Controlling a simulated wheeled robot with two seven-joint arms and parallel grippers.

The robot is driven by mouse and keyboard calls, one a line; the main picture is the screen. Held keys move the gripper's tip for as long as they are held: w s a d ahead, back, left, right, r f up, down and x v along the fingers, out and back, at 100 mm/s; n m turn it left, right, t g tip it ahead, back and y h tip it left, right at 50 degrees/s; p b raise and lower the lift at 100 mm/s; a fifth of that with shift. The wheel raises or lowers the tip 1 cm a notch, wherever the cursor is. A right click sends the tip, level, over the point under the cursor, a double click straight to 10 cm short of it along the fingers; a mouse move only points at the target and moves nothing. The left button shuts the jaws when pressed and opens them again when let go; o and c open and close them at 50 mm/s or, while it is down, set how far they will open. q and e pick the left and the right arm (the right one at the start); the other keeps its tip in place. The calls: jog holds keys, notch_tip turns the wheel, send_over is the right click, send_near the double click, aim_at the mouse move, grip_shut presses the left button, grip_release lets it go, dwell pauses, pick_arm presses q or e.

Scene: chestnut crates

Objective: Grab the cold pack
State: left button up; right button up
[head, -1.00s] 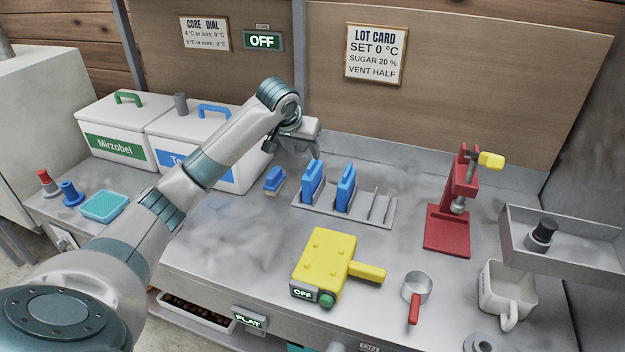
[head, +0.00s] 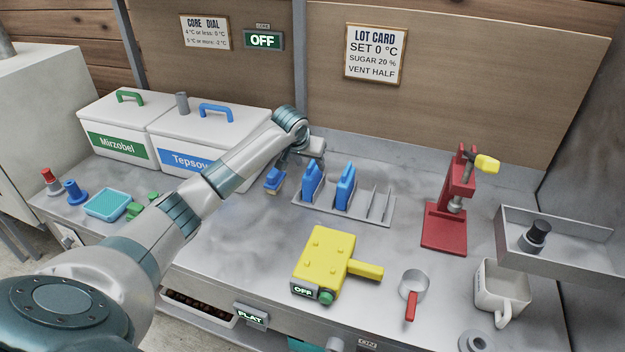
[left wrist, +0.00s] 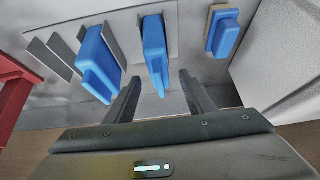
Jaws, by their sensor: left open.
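Two blue cold packs stand upright in a grey slotted rack (head: 370,210): the left pack (head: 312,184) and the right pack (head: 345,188). My left gripper (head: 308,156) is just above and behind the left pack, partly hidden by its own arm in the head view. In the left wrist view the open gripper (left wrist: 160,76) has its fingers apart, with the left pack (left wrist: 156,48) showing beyond and between them. The right pack (left wrist: 98,62) is left of the fingers there. No contact is visible. My right gripper is not in view.
A blue block with a tan base (head: 274,180) lies left of the rack. White lidded boxes (head: 165,150) stand farther left. A yellow device (head: 325,258) is in front, a red press (head: 447,215) to the right. The rack's right slots are empty.

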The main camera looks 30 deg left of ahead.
aim_at(313, 168)
pick_arm(q)
jog(key=shift+w+f+p, duration=0.2)
jog(key=shift+f+p, duration=0.1)
jog(key=shift+p, duration=0.05)
jog(key=p+x, duration=0.1)
jog(key=x, duration=0.2)
jog(key=shift+f+p, duration=0.3)
jog(key=shift+w+f, duration=0.25)
jog(key=shift+f, duration=0.15)
jog(key=shift+r, duration=0.1)
grip_shut()
